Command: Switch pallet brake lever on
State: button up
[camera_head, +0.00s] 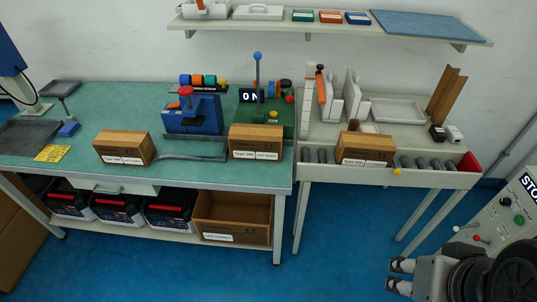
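No lever is labelled as the pallet brake, so I cannot tell for certain which it is. A small yellow knob (397,172) sits at the front edge of the roller track (420,163), right of a wooden box (365,148). A blue-knobbed lever (257,68) stands upright on the green machine (280,112) behind a small black display. An orange lever (321,86) with a dark knob stands upright on a white fixture. My gripper (400,276) is at the lower right, open and empty, over the blue floor, far from these levers.
A grey cabinet (497,222) with a STOP sign, buttons and small levers stands at the right, close to my gripper. The green-topped bench (200,172) holds a blue press and wooden boxes. A shelf (330,25) hangs above. Floor before the benches is clear.

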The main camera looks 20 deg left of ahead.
aim_at(477, 237)
jog(key=j+u, duration=1)
jog(key=i+j+u, duration=0.2)
jog(key=j+u, duration=0.3)
jog(key=j+z, duration=0.1)
jog(key=z, duration=2.85)
jog(key=i+l, duration=0.1)
jog(key=i, duration=0.5)
jog(key=i+l, duration=0.15)
jog(key=i, duration=0.45)
jog(key=i+l+u, duration=0.1)
jog(key=i, duration=0.45)
jog(key=i+l, duration=0.15)
jog(key=i, duration=0.45)
